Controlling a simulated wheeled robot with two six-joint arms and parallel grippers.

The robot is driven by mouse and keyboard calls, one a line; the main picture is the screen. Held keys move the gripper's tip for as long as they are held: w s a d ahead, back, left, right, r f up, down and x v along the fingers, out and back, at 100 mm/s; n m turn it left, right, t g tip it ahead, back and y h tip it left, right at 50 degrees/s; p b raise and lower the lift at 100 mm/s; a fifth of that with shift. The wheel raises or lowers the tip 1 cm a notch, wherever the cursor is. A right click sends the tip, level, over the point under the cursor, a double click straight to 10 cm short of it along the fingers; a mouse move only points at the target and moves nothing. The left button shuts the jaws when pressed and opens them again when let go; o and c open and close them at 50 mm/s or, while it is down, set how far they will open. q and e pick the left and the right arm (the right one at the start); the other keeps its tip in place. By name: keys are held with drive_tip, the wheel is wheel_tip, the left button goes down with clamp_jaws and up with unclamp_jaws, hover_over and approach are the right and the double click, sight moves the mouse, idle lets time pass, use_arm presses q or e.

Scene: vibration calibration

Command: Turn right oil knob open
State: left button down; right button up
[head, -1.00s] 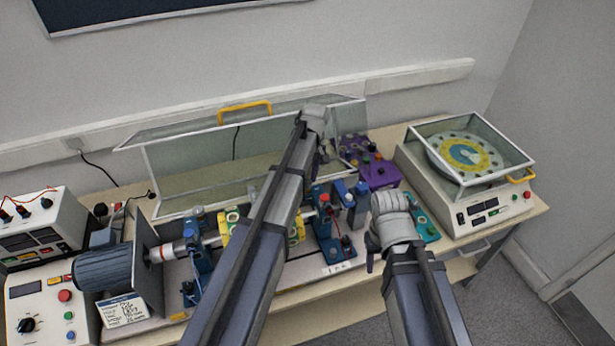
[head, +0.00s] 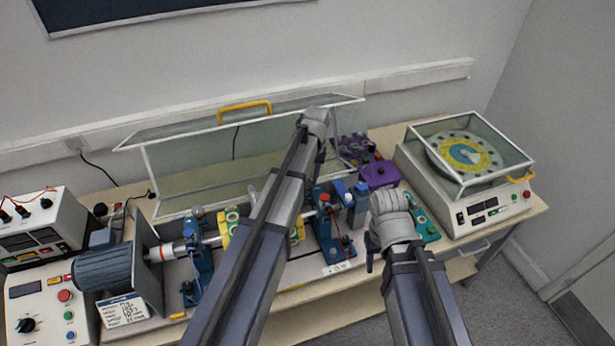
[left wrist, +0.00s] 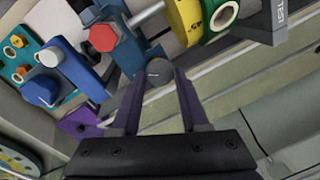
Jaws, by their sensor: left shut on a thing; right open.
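The left wrist view shows a small grey round knob (left wrist: 158,68) beside the blue bearing block (left wrist: 133,55) with the red hexagonal cap (left wrist: 102,38). My left gripper (left wrist: 165,80) has its two purple fingers shut on this knob. In the head view the right bearing block (head: 323,225), with its red cap (head: 325,197), stands just right of my left forearm. My left wrist (head: 315,122) is above and behind the block there, and the arm hides the fingertips and the knob. My right gripper (head: 371,255) is open and empty in front of the rig, with its fingers barely visible.
A motor (head: 104,268) and control boxes (head: 38,308) stand at the left. The glass guard (head: 185,170) is raised behind the rig. A purple module (head: 380,174) and a covered disc machine (head: 470,195) stand at the right. A teal board (head: 424,222) lies near my right wrist.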

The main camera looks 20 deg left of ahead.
sight(309, 184)
use_arm(q)
drive_tip(key=m, duration=0.5)
drive_tip(key=shift+s+m+t, duration=0.15)
drive_tip(key=shift+m+t, duration=0.15)
drive_tip(key=m, duration=0.5)
drive_tip(key=shift+m, duration=0.3)
drive_tip(key=shift+c, duration=2.1)
unclamp_jaws()
drive_tip(key=r+p, duration=0.7)
drive_tip(key=shift+s+d+r+p, duration=0.3)
drive_tip(key=shift+s+r+p, duration=0.05)
